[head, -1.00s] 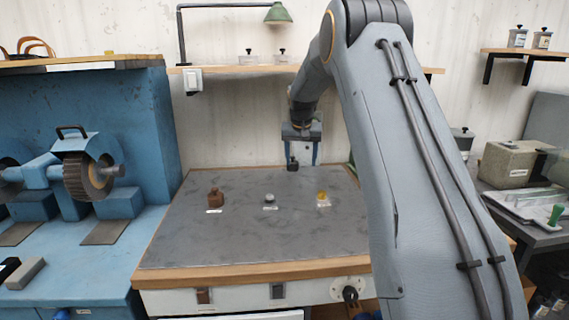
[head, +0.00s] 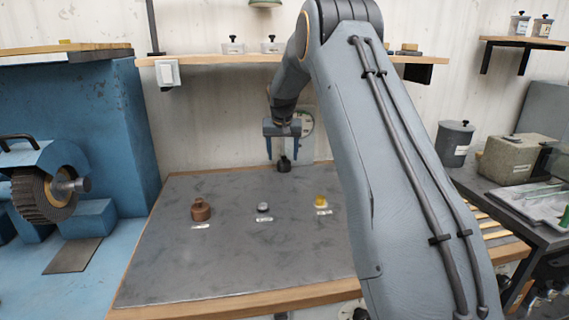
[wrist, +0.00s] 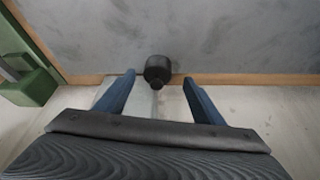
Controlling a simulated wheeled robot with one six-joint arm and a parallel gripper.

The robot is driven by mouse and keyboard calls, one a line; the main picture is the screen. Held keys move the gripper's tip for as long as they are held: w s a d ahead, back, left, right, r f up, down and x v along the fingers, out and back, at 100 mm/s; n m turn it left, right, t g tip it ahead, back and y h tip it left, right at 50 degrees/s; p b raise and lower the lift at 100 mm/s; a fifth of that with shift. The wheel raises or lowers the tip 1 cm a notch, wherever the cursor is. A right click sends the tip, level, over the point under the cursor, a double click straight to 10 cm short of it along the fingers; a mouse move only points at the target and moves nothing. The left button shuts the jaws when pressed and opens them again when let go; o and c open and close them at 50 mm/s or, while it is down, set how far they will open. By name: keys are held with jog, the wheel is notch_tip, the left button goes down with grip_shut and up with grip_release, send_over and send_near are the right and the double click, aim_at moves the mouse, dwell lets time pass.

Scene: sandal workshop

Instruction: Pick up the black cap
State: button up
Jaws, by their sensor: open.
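The black cap (head: 284,164) stands near the back edge of the grey-topped workbench (head: 235,255) in the head view. It is a small dark round piece with a narrower knob. My gripper (head: 283,155) is above and around it, open, pointing down. In the wrist view the black cap (wrist: 158,69) shows between the two blue fingers of my gripper (wrist: 159,77), near their tips, with a gap on each side. Neither finger visibly touches it. How far the tips are above the bench top is hard to tell.
A brown bottle-shaped piece (head: 201,209), a small grey piece (head: 263,207) and a yellow piece (head: 321,201) stand on the bench, each with a label in front. A green object (wrist: 32,80) is at the left in the wrist view. The bench's front half is clear.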

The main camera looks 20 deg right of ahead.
aim_at(284, 163)
jog(key=shift+d+p+x, duration=0.2)
jog(key=shift+p+x, duration=0.65)
jog(key=shift+x, duration=1.6)
jog(key=c, duration=1.1)
jog(key=shift+o, duration=0.2)
jog(key=shift+s+r, duration=0.1)
